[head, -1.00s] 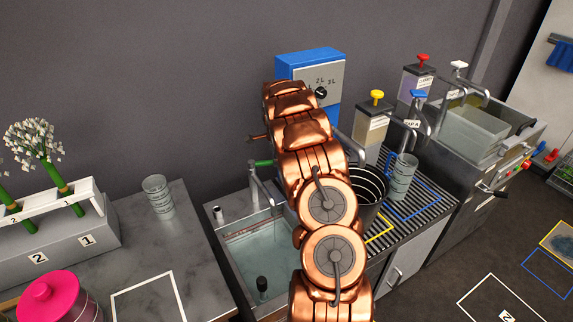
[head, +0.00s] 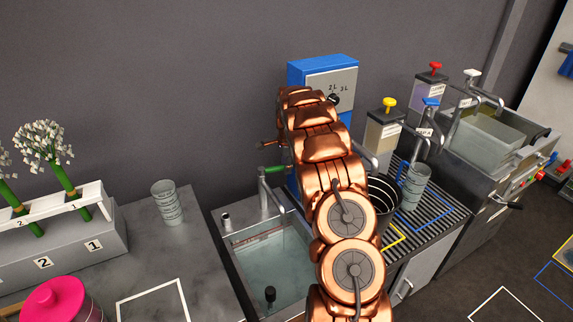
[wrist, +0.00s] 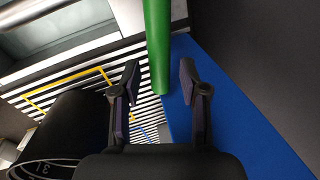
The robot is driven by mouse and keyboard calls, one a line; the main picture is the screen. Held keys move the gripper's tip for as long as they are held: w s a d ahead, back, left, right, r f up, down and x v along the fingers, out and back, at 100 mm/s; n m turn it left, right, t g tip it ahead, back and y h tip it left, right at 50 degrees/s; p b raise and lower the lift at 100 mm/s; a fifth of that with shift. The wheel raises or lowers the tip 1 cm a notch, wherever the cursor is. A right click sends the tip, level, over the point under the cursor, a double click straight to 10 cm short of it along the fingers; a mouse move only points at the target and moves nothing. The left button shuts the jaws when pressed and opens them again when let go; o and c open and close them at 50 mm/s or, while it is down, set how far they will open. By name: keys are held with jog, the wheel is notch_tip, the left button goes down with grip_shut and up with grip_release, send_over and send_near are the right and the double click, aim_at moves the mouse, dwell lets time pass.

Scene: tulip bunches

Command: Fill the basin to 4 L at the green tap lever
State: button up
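My gripper is open, with visible gaps on both sides of the lever. In the head view my arm hides the gripper.
A blue box (head: 312,68) with a dial marked in litres stands behind my arm. A black bucket (head: 380,200) and a clear measuring jug (head: 414,186) stand on the striped rack at right. A clear cup (head: 168,203) stands on the left counter.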

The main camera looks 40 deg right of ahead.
dwell(0.3)
notch_tip(320, 180, up, 12)
jog(key=s, duration=0.2)
jog(key=shift+a, duration=0.4)
jog(key=shift+s+f, duration=0.1)
